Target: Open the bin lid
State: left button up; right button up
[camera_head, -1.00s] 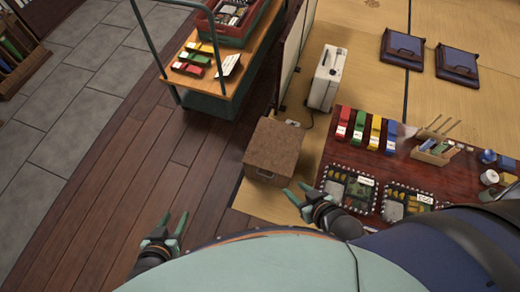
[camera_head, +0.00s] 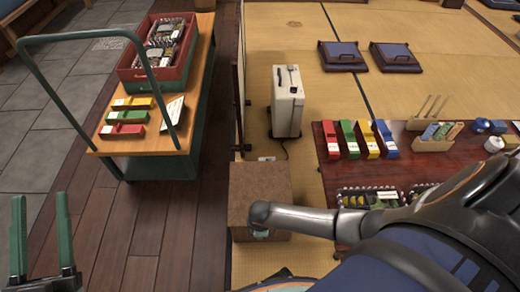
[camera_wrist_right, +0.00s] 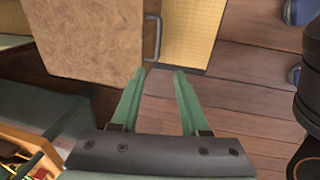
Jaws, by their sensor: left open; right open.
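The bin (camera_head: 258,182) is a brown box on the floor, with a flat speckled top, in the middle of the head view. My right arm reaches in from the right across its front edge, hiding part of it. In the right wrist view the brown bin face (camera_wrist_right: 85,32) fills the upper left, and its metal handle (camera_wrist_right: 153,40) stands at the right edge. My right gripper (camera_wrist_right: 156,85) is open and empty, its fingertips just short of the handle. My left gripper (camera_head: 41,205) is open and empty at the lower left, away from the bin.
A trolley (camera_head: 125,145) with a red crate (camera_head: 130,72) stands left of the bin. A white case (camera_head: 287,100) stands behind it. A low dark table (camera_head: 400,170) with colored boxes lies to the right. Wooden floor (camera_head: 120,232) is clear between trolley and left gripper.

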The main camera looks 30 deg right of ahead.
pick_arm(q)
jog(key=s+r+m+t+h+b, duration=0.1)
jog(key=s+r+m+h+b, duration=0.1)
jog(key=s+r+m+h, duration=0.3)
jog(key=shift+n+g+h, duration=0.3)
jog(key=shift+n+h, duration=0.3)
jog(key=shift+n, duration=0.2)
jog(key=shift+d+f+b, duration=0.25)
jog(key=shift+f+b, duration=0.7)
jog(key=shift+b, duration=0.15)
jog(key=shift+d+f+b, duration=0.25)
jog(key=shift+f+b, duration=0.7)
jog(key=shift+b, duration=0.1)
jog(key=shift+d+f+b, duration=0.25)
jog(key=shift+f+b, duration=0.7)
jog(key=shift+b, duration=0.15)
pick_arm(e)
jog(key=shift+w+d+f, duration=0.3)
jog(key=shift+w+f, duration=0.05)
jog(key=shift+f, duration=1.75)
jog(key=shift+w+d+f, duration=0.35)
jog(key=shift+w+f, duration=0.05)
jog(key=shift+f, duration=1.75)
jog(key=shift+w+d+f, duration=0.3)
jog(key=shift+w+f, duration=0.05)
jog(key=shift+f, duration=1.75)
jog(key=shift+c, duration=0.4)
grip_shut()
